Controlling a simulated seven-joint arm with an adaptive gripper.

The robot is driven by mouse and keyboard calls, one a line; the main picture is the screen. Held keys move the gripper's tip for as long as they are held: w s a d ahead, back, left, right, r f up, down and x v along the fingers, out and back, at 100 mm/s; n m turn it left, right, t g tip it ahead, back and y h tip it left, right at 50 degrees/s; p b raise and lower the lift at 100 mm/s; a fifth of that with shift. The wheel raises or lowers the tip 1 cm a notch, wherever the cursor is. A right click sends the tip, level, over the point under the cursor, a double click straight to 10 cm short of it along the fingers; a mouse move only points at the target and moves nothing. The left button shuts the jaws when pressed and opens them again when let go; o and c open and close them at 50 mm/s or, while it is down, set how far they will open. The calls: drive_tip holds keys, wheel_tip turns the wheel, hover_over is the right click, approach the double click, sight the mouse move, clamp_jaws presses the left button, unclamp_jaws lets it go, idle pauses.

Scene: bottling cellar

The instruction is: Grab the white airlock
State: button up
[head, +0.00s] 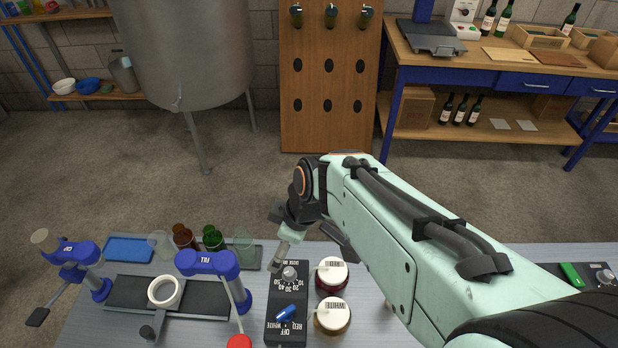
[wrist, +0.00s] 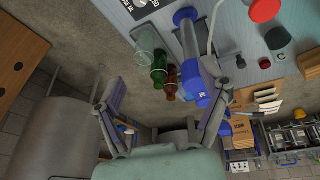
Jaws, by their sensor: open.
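My gripper (head: 285,245) hangs over the bench's back edge, just behind the black control panel (head: 287,318). In the wrist view my gripper (wrist: 162,108) has its two fingers wide apart, with nothing held between them. I cannot make out a clear airlock shape in either view. A jar with red contents (head: 332,273) and a jar with amber contents (head: 332,317) stand right of the panel. Both have white labelled tops. The tops are too small to tell whether one is the airlock. My arm hides part of the bench to their right.
A blue-headed stand marked FILL (head: 208,263) and a white ring (head: 165,292) on a dark fixture stand left of the panel. A blue tray (head: 128,249) lies at back left.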

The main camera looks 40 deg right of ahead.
drive_tip(key=s+d+f+m+g+h, duration=0.1)
drive_tip(key=s+d+f+m, duration=0.15)
drive_tip(key=d, duration=0.35)
drive_tip(key=s+d+f+m, duration=0.1)
drive_tip(key=s+d+f, duration=0.2)
drive_tip(key=d, duration=0.3)
drive_tip(key=s+d+f+m+g, duration=0.1)
drive_tip(key=s, duration=0.2)
drive_tip(key=s+d+f+m, duration=0.1)
drive_tip(key=s+f, duration=0.1)
drive_tip(key=s, duration=0.2)
drive_tip(key=s+d+f+m+g, duration=0.1)
drive_tip(key=s+m, duration=0.1)
drive_tip(key=s, duration=0.1)
drive_tip(key=shift+s+d+f+g, duration=0.15)
drive_tip(key=shift+d+f+g, duration=0.15)
drive_tip(key=shift+d, duration=0.1)
drive_tip(key=shift+s+f, duration=0.2)
drive_tip(key=shift+s, duration=0.05)
drive_tip(key=shift+w+f, duration=0.1)
drive_tip(key=shift+f, duration=3.05)
drive_tip(key=c, duration=1.3)
